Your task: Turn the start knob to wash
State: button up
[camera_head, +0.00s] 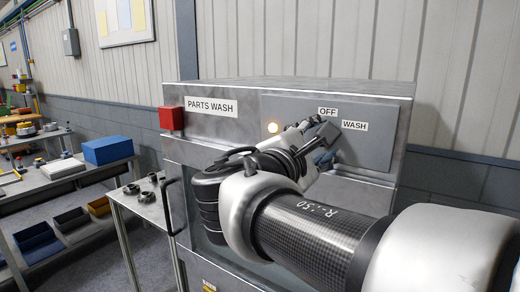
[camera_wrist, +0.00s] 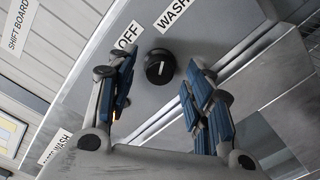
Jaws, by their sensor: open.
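The start knob (camera_wrist: 159,68) is a round black dial with a short white mark on the grey control panel. In the wrist view its mark points roughly upward, between the directions of the OFF label (camera_wrist: 128,35) and the WASH label (camera_wrist: 172,14). My gripper (camera_wrist: 163,76) is open, with one blue-padded finger on each side of the knob; I cannot tell whether they touch it. In the head view my gripper (camera_head: 323,135) reaches the panel just below the OFF label (camera_head: 327,112) and left of the WASH label (camera_head: 354,125), covering the knob.
The parts washer (camera_head: 215,125) is a grey metal cabinet with a red box (camera_head: 171,118), a lit lamp (camera_head: 273,127) and a black door handle (camera_head: 170,207). A side table (camera_head: 133,207) holding dark round parts stands to its left. A workbench with a blue bin (camera_head: 108,150) is farther left.

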jog(key=v, duration=1)
jog(key=s+d+f+m+g+y, duration=0.2)
jog(key=s+d+f+m+g, duration=0.3)
jog(key=f, duration=0.5)
jog(key=s+d+f+m+g+y, duration=0.2)
jog(key=s+d+f+g, duration=0.25)
jog(key=d+f, duration=0.4)
jog(key=s+a+f+m+y, duration=0.6)
jog(key=s+f+m, duration=0.2)
jog(key=f+m, duration=0.1)
jog(key=shift+s+a+f+m+y, duration=0.3)
jog(key=shift+s+a+f, duration=0.1)
jog(key=shift+f, duration=0.4)
